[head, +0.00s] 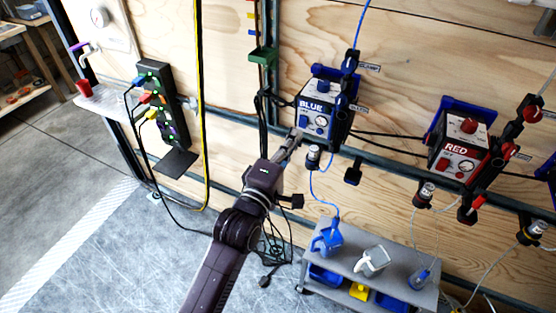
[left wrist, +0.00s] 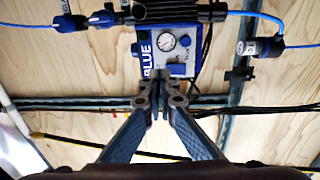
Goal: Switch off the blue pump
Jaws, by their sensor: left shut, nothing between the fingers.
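The blue pump (head: 320,108) is a box with a dark top and a front panel marked BLUE, mounted on the plywood wall. A round gauge and blue parts show on its panel. In the left wrist view the pump (left wrist: 177,52) is straight ahead, with its gauge and a switch area at the lower right of the panel. My left gripper (head: 295,137) is shut and empty, its tips at the lower edge of the pump's panel. In the left wrist view the fingertips (left wrist: 160,100) cover part of that edge; I cannot tell whether they touch. My right gripper is not in view.
A red pump (head: 462,150) is on the wall to the right. A grey cart (head: 345,262) with a blue jug (head: 327,238) and a white jug (head: 371,261) stands below. A black power strip (head: 163,105) with coloured plugs is at left. Cables and tubes hang around the pumps.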

